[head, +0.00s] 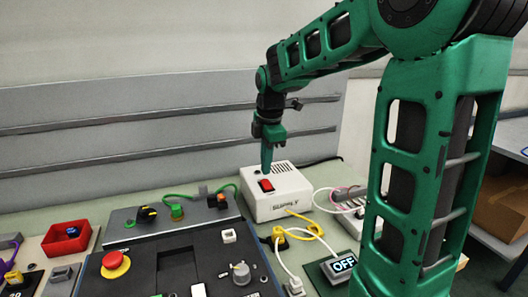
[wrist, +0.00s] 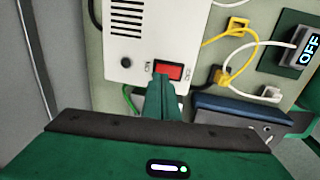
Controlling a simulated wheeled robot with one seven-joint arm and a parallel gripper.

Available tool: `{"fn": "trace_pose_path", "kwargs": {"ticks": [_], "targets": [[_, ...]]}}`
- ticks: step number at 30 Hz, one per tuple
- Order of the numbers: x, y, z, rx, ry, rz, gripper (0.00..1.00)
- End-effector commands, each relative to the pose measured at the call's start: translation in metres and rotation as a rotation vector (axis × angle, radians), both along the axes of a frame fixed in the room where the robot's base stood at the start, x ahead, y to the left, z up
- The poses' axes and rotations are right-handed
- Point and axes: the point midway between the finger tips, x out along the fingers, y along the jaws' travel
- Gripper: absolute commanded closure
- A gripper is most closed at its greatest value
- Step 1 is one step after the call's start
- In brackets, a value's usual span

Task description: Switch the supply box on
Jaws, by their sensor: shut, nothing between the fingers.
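The supply box (head: 278,198) is a white box marked SUPPLY on the bench, with a red rocker switch (head: 266,185) on its top. In the wrist view the box (wrist: 133,45) shows a vent grid and a round black knob or hole, and its red switch (wrist: 170,71) sits just beyond the fingertips. My gripper (head: 267,172) is shut and empty, pointing down right at the switch. In the wrist view my gripper (wrist: 161,72) overlaps the switch's left part; whether it touches cannot be told. A small display (head: 343,264) reads OFF; it also shows in the wrist view (wrist: 309,49).
A dark control panel (head: 130,235) with a red mushroom button (head: 115,264) and knobs stands left of the box. A red bin (head: 67,241) is further left. Yellow and white cables (head: 300,226) lie right and in front of the box. A wall is behind.

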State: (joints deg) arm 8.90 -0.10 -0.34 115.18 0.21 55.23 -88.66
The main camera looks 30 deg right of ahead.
Motion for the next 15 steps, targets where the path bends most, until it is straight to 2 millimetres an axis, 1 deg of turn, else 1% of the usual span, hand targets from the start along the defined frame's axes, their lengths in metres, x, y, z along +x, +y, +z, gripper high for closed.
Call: {"fn": "trace_pose_path", "kwargs": {"ticks": [1,6,9,15], "targets": [[0.001,0.000,-0.008,0.001,0.003,0.000,1.00],[0.004,-0.001,-0.026,0.000,0.001,0.000,1.00],[0.005,-0.001,-0.031,0.000,0.001,0.000,1.00],[0.005,-0.001,-0.033,0.000,-0.001,0.000,1.00]]}}
